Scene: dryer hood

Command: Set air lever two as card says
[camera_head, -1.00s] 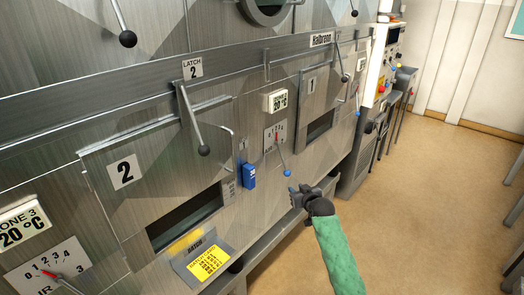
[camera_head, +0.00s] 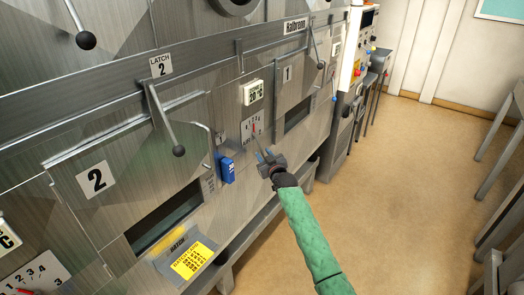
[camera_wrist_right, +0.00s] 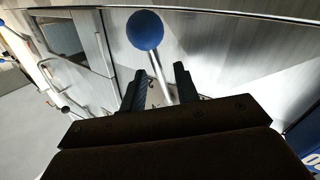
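The small air dial (camera_head: 250,128) has a numbered scale and a red pointer standing near upright, around mid-scale; the exact mark is too small to read. Its lever has a blue ball knob (camera_wrist_right: 145,30) on a thin metal rod (camera_wrist_right: 160,77). My right gripper (camera_head: 264,156) is at the lever, just below the dial, and hides the knob in the head view. In the right wrist view its fingers (camera_wrist_right: 161,76) are apart, with the rod showing between them; contact cannot be told. A yellow card (camera_head: 191,261) sits in the batch holder, its print unreadable. My left gripper is out of view.
A blue box (camera_head: 227,170) is mounted left of the dial. Door 2 (camera_head: 96,179) with its latch handle (camera_head: 178,151) is farther left. Another air dial (camera_head: 37,272) is at the lower left. Open floor (camera_head: 380,190) lies to the right.

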